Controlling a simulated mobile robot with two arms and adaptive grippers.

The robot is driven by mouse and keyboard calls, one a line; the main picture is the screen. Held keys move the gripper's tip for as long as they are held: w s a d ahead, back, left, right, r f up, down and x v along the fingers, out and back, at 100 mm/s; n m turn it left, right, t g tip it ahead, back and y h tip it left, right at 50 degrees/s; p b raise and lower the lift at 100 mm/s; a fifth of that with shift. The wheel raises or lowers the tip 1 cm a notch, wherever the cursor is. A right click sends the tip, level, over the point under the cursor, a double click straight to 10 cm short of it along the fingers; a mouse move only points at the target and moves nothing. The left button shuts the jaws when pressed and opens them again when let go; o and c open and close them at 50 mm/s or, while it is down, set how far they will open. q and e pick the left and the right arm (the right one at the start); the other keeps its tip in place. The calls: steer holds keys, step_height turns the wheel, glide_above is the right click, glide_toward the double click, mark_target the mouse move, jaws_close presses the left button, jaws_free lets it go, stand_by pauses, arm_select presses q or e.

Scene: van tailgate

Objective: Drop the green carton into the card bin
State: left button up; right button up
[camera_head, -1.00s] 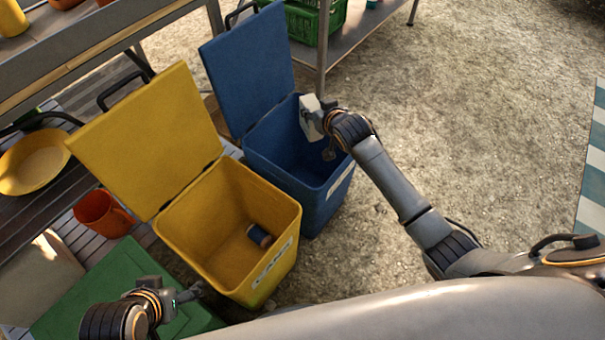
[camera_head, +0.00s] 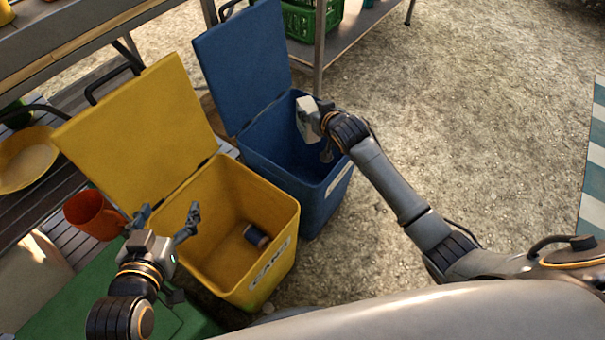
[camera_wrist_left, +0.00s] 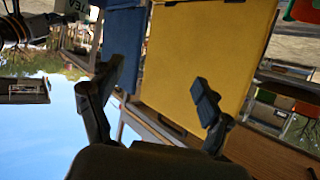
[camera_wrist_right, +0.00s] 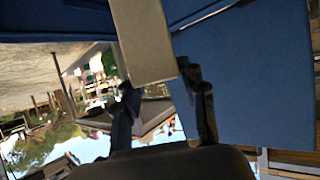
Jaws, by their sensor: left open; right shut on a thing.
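My right gripper (camera_head: 320,118) is shut on a carton (camera_head: 306,120) and holds it over the open blue bin (camera_head: 325,208). The carton shows a pale grey face here and in the right wrist view (camera_wrist_right: 145,42); no green face is clear. In the left wrist view, lettering like "TEA" shows on a box (camera_wrist_left: 72,8) at the top left. The blue bin's label is too small to read. My left gripper (camera_head: 168,212) is open and empty at the left side of the yellow bin (camera_head: 270,240), which is labelled "CANS".
A dark cylinder (camera_head: 256,236) lies inside the yellow bin. Both lids stand raised behind the bins. An orange mug (camera_head: 90,212) and a yellow bowl (camera_head: 25,160) are at the left. A green crate (camera_head: 300,20) sits under the far table. Gravel on the right is clear.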

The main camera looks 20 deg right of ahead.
steer(key=shift+f+b, duration=0.8)
steer(key=shift+b, duration=0.05)
steer(key=shift+f+b, duration=0.55)
steer(key=shift+b, duration=0.15)
arm_select(q)
step_height(320, 180, up, 15)
steer(key=d+t+h, duration=0.2)
steer(key=t+h, duration=0.1)
steer(key=t, duration=0.6)
steer(key=shift+w+d+f+m, duration=0.2)
steer(key=shift+w+m, duration=0.1)
steer(key=shift+w, duration=0.15)
arm_select(e)
steer(key=o, duration=1)
steer(key=v, duration=1.2)
steer(key=shift+d, duration=0.1)
steer(key=shift+d+f, duration=0.1)
